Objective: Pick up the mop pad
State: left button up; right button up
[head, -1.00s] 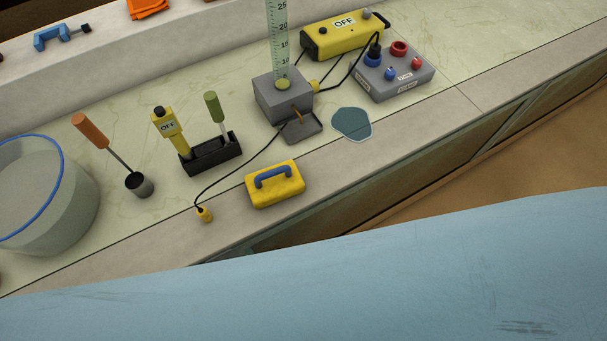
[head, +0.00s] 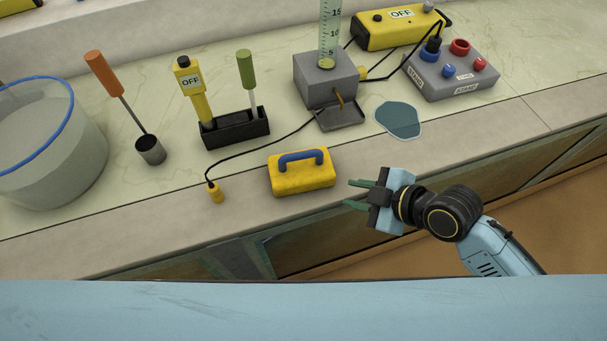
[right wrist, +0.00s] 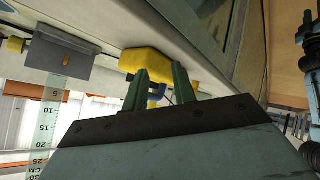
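The mop pad is a yellow block with a blue handle on top (head: 301,172), lying on the grey front strip of the counter in the head view. My right gripper (head: 349,194) is just right of it, past the counter's front edge, with its two green fingers apart and nothing between them. In the right wrist view the yellow pad (right wrist: 160,62) and its blue handle lie beyond the fingertips (right wrist: 161,80), with part of the pad hidden behind the fingers. I see no contact. My left gripper is not in view.
A yellow probe (head: 215,193) on a black cable lies left of the pad. Behind are a black holder (head: 234,128), a grey block (head: 326,78) with a scale, a teal patch (head: 398,119) and a control box (head: 453,74). A large tub (head: 50,150) stands left.

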aim_at(308, 156)
notch_tip(308, 156, up, 7)
jog(key=w+n+y+b, duration=0.15)
jog(key=n+y, duration=0.25)
jog(key=n, duration=0.5)
jog(key=x, duration=0.4)
jog(key=p+x, duration=0.1)
jog(key=x, duration=0.8)
jog(key=shift+w+a, duration=0.2)
jog(key=shift+w, duration=0.2)
jog(key=shift+c, duration=0.5)
grip_shut()
